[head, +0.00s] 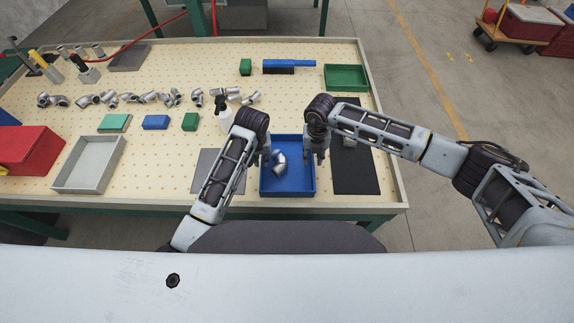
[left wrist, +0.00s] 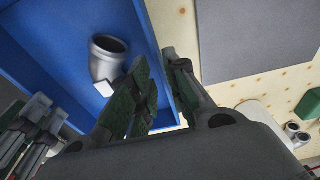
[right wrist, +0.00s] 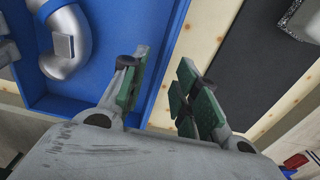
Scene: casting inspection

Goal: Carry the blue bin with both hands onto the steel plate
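The blue bin (head: 287,190) sits on the table's near side with a silver pipe elbow (head: 280,163) inside. My left gripper (head: 266,156) is at the bin's left wall. In the left wrist view its fingers (left wrist: 158,75) are apart, one on each side of the wall. My right gripper (head: 319,156) is at the right wall; in the right wrist view its fingers (right wrist: 162,75) are apart with the wall's rim between them. I cannot see either gripper pressing on the wall. A flat grey plate (head: 205,165), likely the steel plate, lies left of the bin, partly hidden by my left arm.
A dark mat (head: 352,178) lies right of the bin. A grey tray (head: 72,189) and a red box (head: 28,150) stand at the left. Several pipe fittings (head: 150,97), small blocks and a green tray (head: 346,87) lie further back.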

